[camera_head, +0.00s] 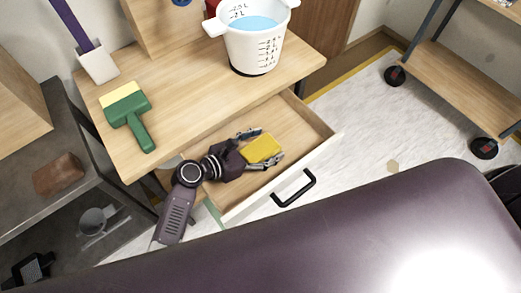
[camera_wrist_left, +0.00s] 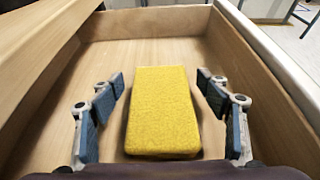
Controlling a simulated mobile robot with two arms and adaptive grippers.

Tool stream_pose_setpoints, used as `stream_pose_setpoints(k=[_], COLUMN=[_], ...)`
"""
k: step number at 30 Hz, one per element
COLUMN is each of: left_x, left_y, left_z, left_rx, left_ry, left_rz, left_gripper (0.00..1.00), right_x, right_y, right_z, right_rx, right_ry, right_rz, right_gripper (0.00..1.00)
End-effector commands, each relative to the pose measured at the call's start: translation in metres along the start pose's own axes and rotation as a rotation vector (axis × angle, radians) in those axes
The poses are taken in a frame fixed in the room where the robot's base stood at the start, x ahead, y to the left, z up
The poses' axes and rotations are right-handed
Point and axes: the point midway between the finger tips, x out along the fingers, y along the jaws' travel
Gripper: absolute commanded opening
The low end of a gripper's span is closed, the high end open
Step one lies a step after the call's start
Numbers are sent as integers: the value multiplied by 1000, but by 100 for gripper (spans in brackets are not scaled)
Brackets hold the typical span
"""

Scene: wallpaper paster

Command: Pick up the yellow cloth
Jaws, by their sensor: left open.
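The yellow cloth (camera_head: 262,149) is a thick folded block lying in the open wooden drawer (camera_head: 309,121). It also shows in the middle of the left wrist view (camera_wrist_left: 162,110), flat on the drawer floor. My left gripper (camera_head: 266,147) reaches into the drawer from the left. In the left wrist view its open fingers (camera_wrist_left: 162,103) stand one on each side of the cloth, with a gap on both sides, so it is not gripped. The cloth's near end lies close to the gripper's palm. My right gripper is not in view.
The drawer's walls and front with a black handle (camera_head: 294,188) stand close around the gripper. On the table (camera_head: 184,80) above are a green brush (camera_head: 131,115) and a white bucket (camera_head: 256,45) of blue liquid. A wheeled cart (camera_head: 450,85) stands at the right.

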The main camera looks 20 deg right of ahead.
Motion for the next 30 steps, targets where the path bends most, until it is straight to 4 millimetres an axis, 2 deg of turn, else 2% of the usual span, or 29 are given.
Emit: stream_pose_setpoints(k=[3, 9, 21, 30], left_x=[7, 8, 7, 6], left_y=[0, 0, 0, 0], left_z=[0, 0, 0, 2], left_rx=[0, 0, 0, 1], left_ry=[0, 1, 1, 0], left_rz=[0, 0, 0, 0], left_gripper=[70, 70, 27, 25], right_x=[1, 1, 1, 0], right_y=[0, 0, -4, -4], right_z=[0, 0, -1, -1], right_rx=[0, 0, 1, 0], right_ry=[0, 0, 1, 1], right_rz=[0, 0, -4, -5], right_gripper=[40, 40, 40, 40])
